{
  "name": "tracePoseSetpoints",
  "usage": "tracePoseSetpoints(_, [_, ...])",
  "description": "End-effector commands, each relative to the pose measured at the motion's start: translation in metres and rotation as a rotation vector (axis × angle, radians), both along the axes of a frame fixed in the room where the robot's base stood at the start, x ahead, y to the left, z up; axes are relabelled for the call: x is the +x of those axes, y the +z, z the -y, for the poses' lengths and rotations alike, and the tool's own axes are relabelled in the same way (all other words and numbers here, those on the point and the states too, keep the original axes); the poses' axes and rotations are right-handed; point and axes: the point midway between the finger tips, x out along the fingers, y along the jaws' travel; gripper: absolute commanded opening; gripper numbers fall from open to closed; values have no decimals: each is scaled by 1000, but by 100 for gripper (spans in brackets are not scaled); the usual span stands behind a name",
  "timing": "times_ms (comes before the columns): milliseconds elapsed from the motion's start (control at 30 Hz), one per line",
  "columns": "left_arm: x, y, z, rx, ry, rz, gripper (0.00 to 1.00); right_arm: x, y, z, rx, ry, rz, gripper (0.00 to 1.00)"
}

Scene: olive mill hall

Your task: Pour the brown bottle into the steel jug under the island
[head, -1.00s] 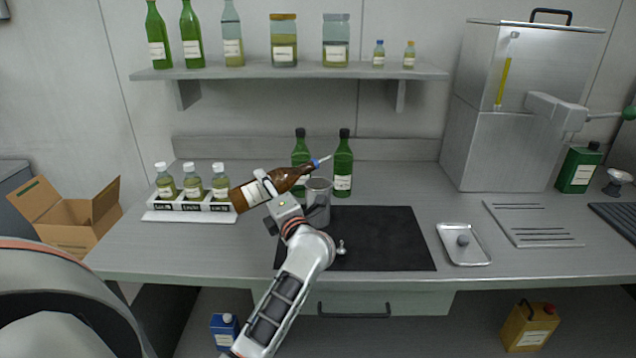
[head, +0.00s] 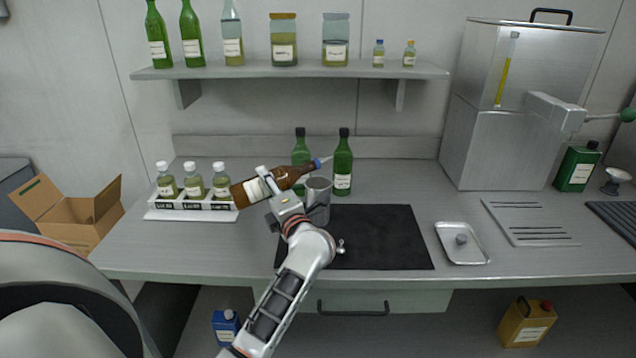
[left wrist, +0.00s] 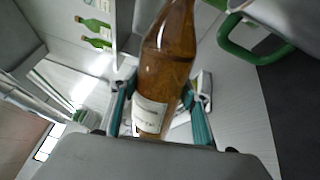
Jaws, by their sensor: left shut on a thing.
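The brown bottle (head: 285,178) has a white label and a blue collar with a pale spout. It is tilted well over, its neck up and to the right. My left gripper (head: 272,187) is shut on its body above the counter. The left wrist view shows the bottle (left wrist: 168,62) between the fingers (left wrist: 160,105). A grey steel jug (head: 318,195) stands upright at the black mat's back edge, just right of the gripper. The spout end appears over or behind the jug's rim; I cannot tell which. No pouring stream shows. My right gripper is out of view.
Two green bottles (head: 343,165) stand behind the jug. A white rack (head: 190,214) with three small bottles is to the left. The black mat (head: 385,238) is mostly clear. A metal tray (head: 463,254) lies to the right. A shelf (head: 290,72) hangs above.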

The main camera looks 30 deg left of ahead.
Motion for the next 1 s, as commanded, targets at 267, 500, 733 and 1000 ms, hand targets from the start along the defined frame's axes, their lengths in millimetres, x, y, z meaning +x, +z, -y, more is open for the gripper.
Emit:
tracePoseSetpoints(267, [0,6,0,12,0,-9,0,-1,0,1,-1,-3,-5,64])
tracePoseSetpoints(500, [0,8,0,18,0,-23,0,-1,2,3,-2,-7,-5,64])
tracePoseSetpoints(733, [0,10,0,25,1,-35,0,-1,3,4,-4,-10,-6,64])
tracePoseSetpoints(1000, [0,13,0,34,1,-51,0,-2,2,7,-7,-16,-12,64])
